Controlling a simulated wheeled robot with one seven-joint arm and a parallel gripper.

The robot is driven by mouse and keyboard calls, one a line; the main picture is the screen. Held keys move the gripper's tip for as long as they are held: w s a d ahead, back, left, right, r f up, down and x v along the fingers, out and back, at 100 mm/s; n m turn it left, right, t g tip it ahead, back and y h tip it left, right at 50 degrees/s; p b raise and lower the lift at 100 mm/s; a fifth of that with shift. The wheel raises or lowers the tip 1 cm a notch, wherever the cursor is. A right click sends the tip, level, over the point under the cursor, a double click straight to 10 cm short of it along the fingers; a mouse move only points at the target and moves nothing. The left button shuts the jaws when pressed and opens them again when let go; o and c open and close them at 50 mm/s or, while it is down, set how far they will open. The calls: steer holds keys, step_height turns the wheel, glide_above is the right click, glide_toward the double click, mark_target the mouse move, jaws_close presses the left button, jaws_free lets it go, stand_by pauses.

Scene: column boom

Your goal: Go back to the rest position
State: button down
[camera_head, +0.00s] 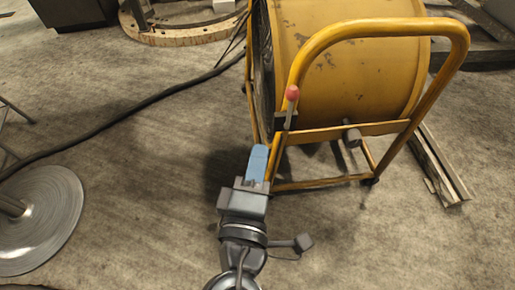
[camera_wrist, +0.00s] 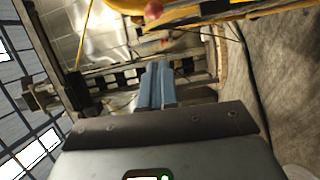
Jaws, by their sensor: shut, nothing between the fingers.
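My gripper (camera_head: 259,150) has blue fingers and is at the end of my grey arm, low in the middle of the head view. Its fingers are together with nothing between them. It also shows in the wrist view (camera_wrist: 157,66), with the blue fingers side by side. In the head view the fingertips overlap the near left corner of a yellow wheeled frame; I cannot tell how far apart they are in depth.
A yellow drum (camera_head: 350,65) sits in the yellow frame (camera_head: 440,85), with a red-knobbed lever (camera_head: 292,94) at its left. A round metal base (camera_head: 45,215) stands at left. A black cable (camera_head: 130,108) crosses the floor. Planks (camera_head: 437,168) lie right. Front floor is clear.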

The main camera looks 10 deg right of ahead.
steer(key=shift+f, duration=0.1)
steer(key=s+d+f+g+y, duration=0.3)
steer(key=s+d+f, duration=0.15)
steer(key=f, duration=0.35)
steer(key=s+d+m+g+y, duration=0.1)
steer(key=s+d+m+y, duration=0.15)
steer(key=s, duration=0.55)
steer(key=s+d+m+y, duration=0.2)
steer(key=s+d+m, duration=0.2)
steer(key=s, duration=0.3)
steer(key=s+d+r+m+t+h, duration=0.2)
steer(key=s+d+r+m, duration=0.45)
steer(key=r, duration=0.25)
step_height(320, 180, up, 21)
steer(key=p, duration=2.1)
steer(key=shift+s+a, duration=0.25)
steer(key=shift+a, duration=0.2)
